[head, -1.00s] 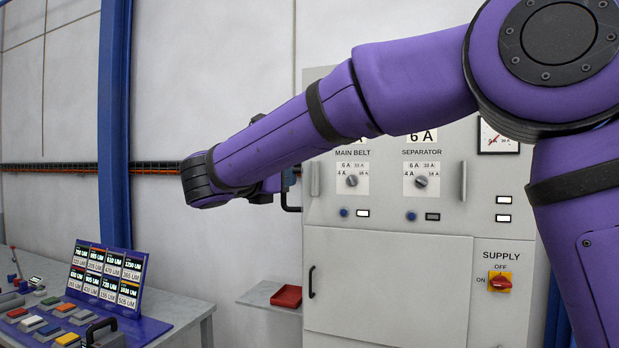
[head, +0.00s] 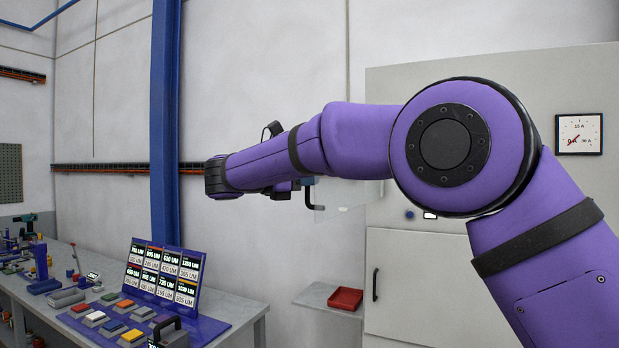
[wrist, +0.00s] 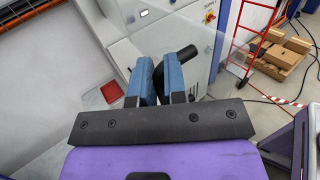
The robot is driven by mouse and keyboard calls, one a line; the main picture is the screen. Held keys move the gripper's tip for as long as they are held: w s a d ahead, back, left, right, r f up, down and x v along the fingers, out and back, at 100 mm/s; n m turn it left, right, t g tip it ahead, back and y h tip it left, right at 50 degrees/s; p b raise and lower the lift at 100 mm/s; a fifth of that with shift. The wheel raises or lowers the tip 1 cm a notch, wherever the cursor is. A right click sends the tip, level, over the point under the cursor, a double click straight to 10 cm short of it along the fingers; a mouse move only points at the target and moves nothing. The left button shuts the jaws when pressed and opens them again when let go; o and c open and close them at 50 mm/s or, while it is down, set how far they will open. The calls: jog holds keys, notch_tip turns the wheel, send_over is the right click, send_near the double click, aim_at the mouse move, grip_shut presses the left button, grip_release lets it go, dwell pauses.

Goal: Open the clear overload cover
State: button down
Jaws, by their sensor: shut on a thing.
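The clear overload cover (head: 350,198) stands out from the left front of the grey cabinet (head: 420,270), as a faint see-through pane. It also shows faintly in the wrist view (wrist: 215,50). My gripper (head: 307,183) is at the pane's outer left edge, at its black handle (head: 312,198). In the wrist view my blue fingers (wrist: 160,82) are shut on the black handle (wrist: 182,58). My arm hides the upper left of the cabinet front, including the overload dials.
A red tray (head: 346,299) sits on a grey shelf (head: 316,293) below the cover. A bench (head: 230,300) with a blue display board stands at left, and a blue post (head: 165,130) behind. The wrist view shows a red trolley (wrist: 248,40) and boxes (wrist: 283,50).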

jog(key=c, duration=1.2)
grip_release()
jog(key=shift+d, duration=0.1)
jog(key=v, duration=1)
jog(key=shift+a, duration=0.35)
jog(key=shift+s, duration=0.15)
